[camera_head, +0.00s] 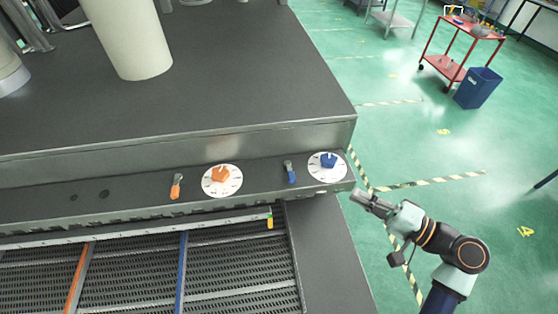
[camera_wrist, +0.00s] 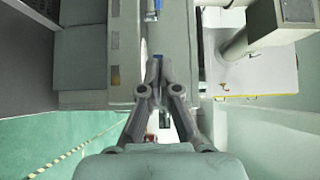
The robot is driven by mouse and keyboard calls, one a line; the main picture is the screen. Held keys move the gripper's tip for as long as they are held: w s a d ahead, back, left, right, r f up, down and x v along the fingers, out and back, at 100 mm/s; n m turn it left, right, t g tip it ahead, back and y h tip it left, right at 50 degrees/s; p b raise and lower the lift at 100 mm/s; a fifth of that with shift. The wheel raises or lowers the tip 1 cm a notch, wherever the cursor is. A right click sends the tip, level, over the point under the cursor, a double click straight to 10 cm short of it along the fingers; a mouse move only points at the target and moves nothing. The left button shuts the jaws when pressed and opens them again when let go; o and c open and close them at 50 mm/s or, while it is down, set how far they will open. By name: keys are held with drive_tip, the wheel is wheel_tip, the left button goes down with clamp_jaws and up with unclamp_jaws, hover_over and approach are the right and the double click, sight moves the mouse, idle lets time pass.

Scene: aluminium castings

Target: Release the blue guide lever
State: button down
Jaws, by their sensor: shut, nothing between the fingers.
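The blue guide lever (camera_head: 290,172) is on the front panel of the grey machine, between the orange dial and the blue dial (camera_head: 328,167). A small blue part at the top of the wrist view (camera_wrist: 151,15) may be this lever; I cannot be sure. My gripper (camera_head: 361,196) is shut and empty, to the right of the blue lever and apart from it, by the panel's right end. In the wrist view my gripper (camera_wrist: 158,64) shows its fingertips together, with a machine edge beyond them.
An orange lever (camera_head: 175,187) and an orange dial (camera_head: 222,180) sit further left on the panel. Below lies a slatted bed with an orange and a blue guide strip (camera_head: 181,270). A red cart (camera_head: 450,48) and blue bin (camera_head: 478,88) stand far back. Green floor lies open at right.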

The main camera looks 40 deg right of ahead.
drive_tip(key=b, duration=0.2)
approach(294, 174)
drive_tip(key=w+d, duration=0.2)
drive_tip(key=w, duration=0.2)
drive_tip(key=a, duration=0.1)
drive_tip(key=w+a, duration=0.1)
drive_tip(key=w+a+p, duration=0.1)
drive_tip(key=shift+w+a+f, duration=0.15)
drive_tip(key=shift+f, duration=0.15)
